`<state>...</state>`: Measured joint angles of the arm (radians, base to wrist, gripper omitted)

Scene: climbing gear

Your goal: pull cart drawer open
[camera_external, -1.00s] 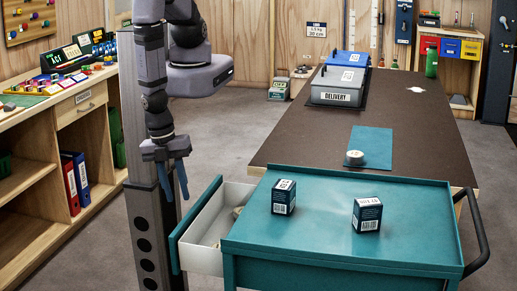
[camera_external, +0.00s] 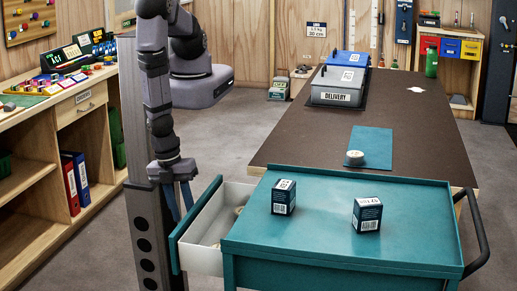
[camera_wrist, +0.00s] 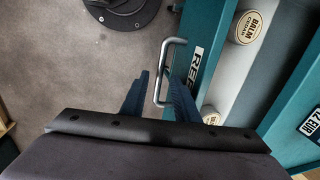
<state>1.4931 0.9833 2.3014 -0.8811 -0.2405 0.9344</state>
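The teal cart (camera_external: 330,240) stands in the foreground of the external view. Its drawer (camera_external: 205,232) is out to the left, with a pale interior and a teal front. In the wrist view the drawer front (camera_wrist: 203,62) carries a label and a metal handle (camera_wrist: 164,68). My gripper (camera_external: 181,207) is just outside the drawer front. In the wrist view my gripper's fingers (camera_wrist: 161,82) are apart, and the handle appears between them. I cannot tell whether either finger touches it. The handle is hidden in the external view.
Two round tins, one labelled balm (camera_wrist: 249,28), lie in the drawer. Two dark boxes (camera_external: 284,197) (camera_external: 367,214) stand on the cart top. The brown table (camera_external: 300,135) is behind the cart. A wooden shelf unit (camera_external: 50,190) is at left, with open floor between.

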